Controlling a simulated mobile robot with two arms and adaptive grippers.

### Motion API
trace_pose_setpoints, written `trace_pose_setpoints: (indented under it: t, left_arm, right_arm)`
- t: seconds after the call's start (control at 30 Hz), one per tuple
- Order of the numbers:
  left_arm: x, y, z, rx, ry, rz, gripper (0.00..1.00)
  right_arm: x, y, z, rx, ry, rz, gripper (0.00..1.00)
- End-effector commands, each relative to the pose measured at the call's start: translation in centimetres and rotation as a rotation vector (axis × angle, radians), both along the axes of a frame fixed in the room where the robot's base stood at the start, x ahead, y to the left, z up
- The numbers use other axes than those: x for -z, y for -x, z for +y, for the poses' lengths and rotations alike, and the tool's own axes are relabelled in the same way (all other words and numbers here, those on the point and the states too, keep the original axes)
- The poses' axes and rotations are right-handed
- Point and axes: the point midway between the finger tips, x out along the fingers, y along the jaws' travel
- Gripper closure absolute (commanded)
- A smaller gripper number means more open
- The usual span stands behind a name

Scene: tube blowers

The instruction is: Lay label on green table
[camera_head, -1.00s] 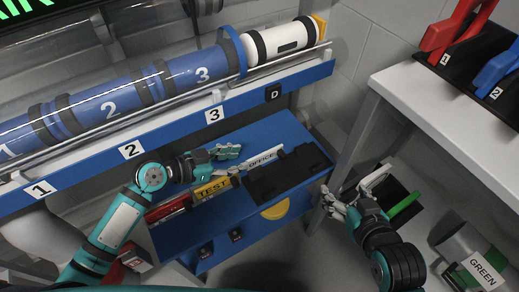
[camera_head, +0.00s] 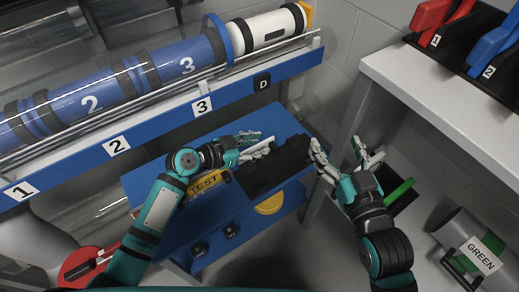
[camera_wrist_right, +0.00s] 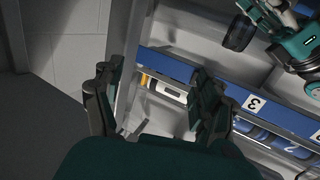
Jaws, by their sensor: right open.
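No green table shows clearly. A white label reading GREEN (camera_head: 481,256) is on a grey cylinder (camera_head: 455,235) at the lower right in the head view. A yellow TEST label (camera_head: 207,184) lies on the blue bench (camera_head: 225,215). My left gripper (camera_head: 257,143) is over the back of the bench beside a black holder (camera_head: 265,177); its fingers look apart, and it covers the place of the OFFICE label. My right gripper (camera_head: 345,152) is open and empty, right of the bench near the grey table's leg. It also shows open in the right wrist view (camera_wrist_right: 152,98).
A blue rail (camera_head: 150,138) with numbered plates and clear tubes runs behind the bench. A grey-white table (camera_head: 440,95) with red and blue items in a black rack stands at the right. A green object (camera_head: 399,192) lies in a dark bin below it.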

Motion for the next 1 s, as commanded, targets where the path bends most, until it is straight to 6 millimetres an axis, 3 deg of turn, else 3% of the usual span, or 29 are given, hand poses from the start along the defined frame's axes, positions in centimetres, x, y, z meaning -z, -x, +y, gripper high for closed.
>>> trace_pose_setpoints:
  t: [0.07,0.37,0.87,1.0]
  left_arm:
    - [0.0,0.0,0.0,0.0,0.0,0.0,0.64]
    - [0.0,0.0,0.0,0.0,0.001,0.001,1.0]
    - [-0.3,0.0,0.0,0.0,0.001,0.001,1.0]
    - [-0.9,0.0,0.1,0.0,-0.001,-0.001,1.0]
  right_arm:
    - [0.0,0.0,0.0,0.0,0.0,0.001,0.27]
    - [0.0,0.0,0.0,0.0,0.0,0.002,0.27]
    - [0.1,0.0,0.0,0.001,0.003,0.012,0.27]
    - [1.4,0.3,-0.3,0.005,0.021,0.084,0.27]
